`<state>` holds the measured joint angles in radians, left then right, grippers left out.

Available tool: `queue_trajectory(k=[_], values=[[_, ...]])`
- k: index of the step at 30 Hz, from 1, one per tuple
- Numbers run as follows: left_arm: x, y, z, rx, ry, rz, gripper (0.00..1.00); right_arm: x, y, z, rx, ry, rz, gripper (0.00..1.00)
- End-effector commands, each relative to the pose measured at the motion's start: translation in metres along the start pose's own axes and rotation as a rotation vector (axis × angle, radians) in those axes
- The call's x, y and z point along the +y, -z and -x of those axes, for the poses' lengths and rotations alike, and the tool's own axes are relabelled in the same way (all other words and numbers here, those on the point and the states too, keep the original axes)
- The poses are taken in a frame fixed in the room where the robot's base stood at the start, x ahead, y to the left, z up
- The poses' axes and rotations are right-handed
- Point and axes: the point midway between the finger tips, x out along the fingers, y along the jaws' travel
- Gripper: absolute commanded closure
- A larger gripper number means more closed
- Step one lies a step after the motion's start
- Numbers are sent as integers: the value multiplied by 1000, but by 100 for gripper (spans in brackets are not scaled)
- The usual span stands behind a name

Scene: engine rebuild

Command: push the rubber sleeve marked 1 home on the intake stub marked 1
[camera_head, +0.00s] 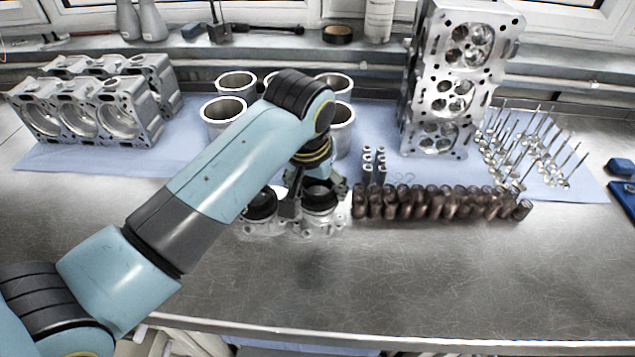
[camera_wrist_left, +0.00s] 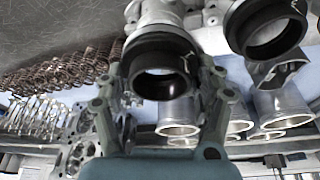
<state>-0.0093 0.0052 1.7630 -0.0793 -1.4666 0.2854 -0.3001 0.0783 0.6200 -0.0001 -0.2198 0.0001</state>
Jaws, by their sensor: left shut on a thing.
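My left gripper (camera_head: 314,187) is shut on a black rubber sleeve (camera_wrist_left: 153,48), with its fingers on both sides of the ring in the wrist view (camera_wrist_left: 160,85). The sleeve is in line with a silver intake stub (camera_wrist_left: 155,12) and appears to be against or over its end. How far it sits on cannot be told. A second black sleeve (camera_wrist_left: 262,28) is on the neighbouring stub; it also shows in the head view (camera_head: 261,206). The silver intake part (camera_head: 325,226) lies on the bench. The numbers are not readable. My right gripper is not in view.
Valve springs (camera_head: 440,203) stand in a row just right of the intake part. Cylinder liners (camera_head: 222,118) stand behind it, partly hidden by my arm. A cylinder head (camera_head: 440,125) and valves (camera_head: 530,150) are farther right. The bench front (camera_head: 400,280) is clear.

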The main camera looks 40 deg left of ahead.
Motion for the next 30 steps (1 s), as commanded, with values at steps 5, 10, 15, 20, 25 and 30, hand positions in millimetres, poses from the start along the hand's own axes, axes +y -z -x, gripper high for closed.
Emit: queue_trajectory(k=[5, 10, 15, 20, 25, 30], values=[[0, 0, -2, 0, 0, 0, 62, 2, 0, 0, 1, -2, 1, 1], [0, -1, -2, 0, 0, 0, 62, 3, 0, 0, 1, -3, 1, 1], [0, -1, -2, 0, 0, 0, 62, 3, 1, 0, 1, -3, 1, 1], [0, -1, -3, -1, 0, 0, 62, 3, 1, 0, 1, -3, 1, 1], [0, -2, -7, -2, 1, 0, 62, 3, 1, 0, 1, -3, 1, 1], [0, -3, -10, -1, 0, 0, 62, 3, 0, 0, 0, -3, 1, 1]])
